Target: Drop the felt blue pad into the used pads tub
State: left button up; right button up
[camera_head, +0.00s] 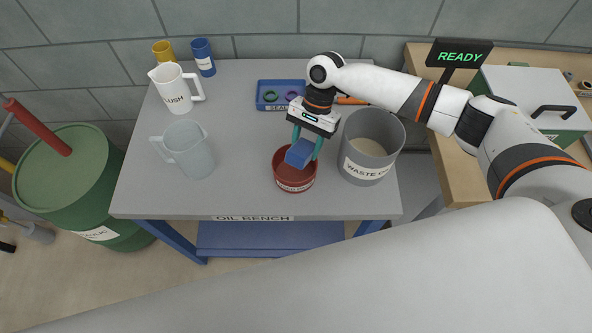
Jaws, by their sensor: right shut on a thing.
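The felt blue pad (299,154) is a small blue block held between the fingers of my right gripper (304,143). The gripper is shut on it and points down, with the pad tilted over the used pads tub (295,185). The tub is a small round red-brown container with a label on its front, standing on the grey bench. The pad overlaps the tub's opening in the picture; I cannot tell whether its lower end is inside the rim. The tub's far rim is partly hidden behind the pad and fingers. My left gripper is not in view.
A grey waste bin (369,149) stands just right of the tub. A clear jug (187,152), a white jug (176,89) and a blue tray (280,94) share the bench (240,176). A green drum (73,185) stands left. The bench front is clear.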

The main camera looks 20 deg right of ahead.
jog(key=o, duration=0.9)
jog(key=shift+o, duration=0.2)
jog(key=shift+r, duration=0.15)
jog(key=b+v, duration=0.1)
jog(key=v, duration=1.1)
jog(key=shift+b, duration=0.4)
